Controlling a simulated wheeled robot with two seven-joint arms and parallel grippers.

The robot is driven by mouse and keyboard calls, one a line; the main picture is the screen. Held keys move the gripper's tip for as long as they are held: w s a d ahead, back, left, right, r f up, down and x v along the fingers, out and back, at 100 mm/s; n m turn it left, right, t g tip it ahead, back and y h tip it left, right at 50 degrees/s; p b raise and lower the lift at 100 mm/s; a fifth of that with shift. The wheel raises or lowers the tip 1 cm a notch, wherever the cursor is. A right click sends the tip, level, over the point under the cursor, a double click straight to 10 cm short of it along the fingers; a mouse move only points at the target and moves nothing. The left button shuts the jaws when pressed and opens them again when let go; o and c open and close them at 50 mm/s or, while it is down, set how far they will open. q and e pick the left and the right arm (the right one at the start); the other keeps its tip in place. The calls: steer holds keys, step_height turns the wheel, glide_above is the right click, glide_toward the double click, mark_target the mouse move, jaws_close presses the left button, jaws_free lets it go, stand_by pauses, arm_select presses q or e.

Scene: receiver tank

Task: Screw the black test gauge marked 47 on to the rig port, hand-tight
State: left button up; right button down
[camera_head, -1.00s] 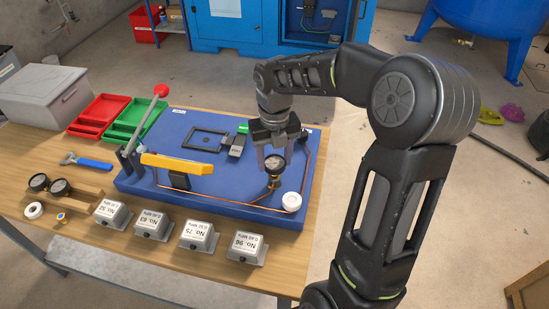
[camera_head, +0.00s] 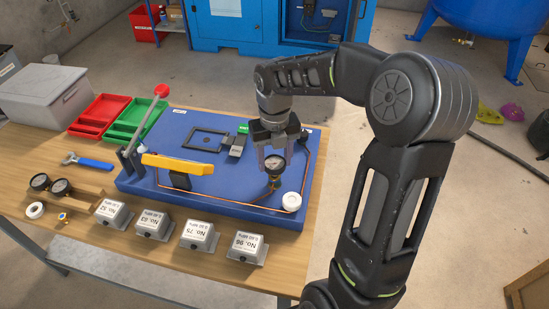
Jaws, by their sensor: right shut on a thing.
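A black round gauge (camera_head: 275,164) with a pale dial stands upright on the right part of the blue rig board (camera_head: 235,196). My right gripper (camera_head: 272,158) reaches down from above and is shut on this gauge; its number is too small to read. Brass fittings of the rig port (camera_head: 273,183) show right below the gauge, with a copper pipe at them. I cannot tell how far the thread is engaged. My left gripper is not in view.
Two more black gauges (camera_head: 60,187) lie on a wooden rack at the left. Several grey numbered blocks (camera_head: 197,234) line the front edge. Red and green trays (camera_head: 100,113) stand behind.

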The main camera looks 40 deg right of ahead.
steer(key=shift+f, duration=0.4)
stand_by(0.4)
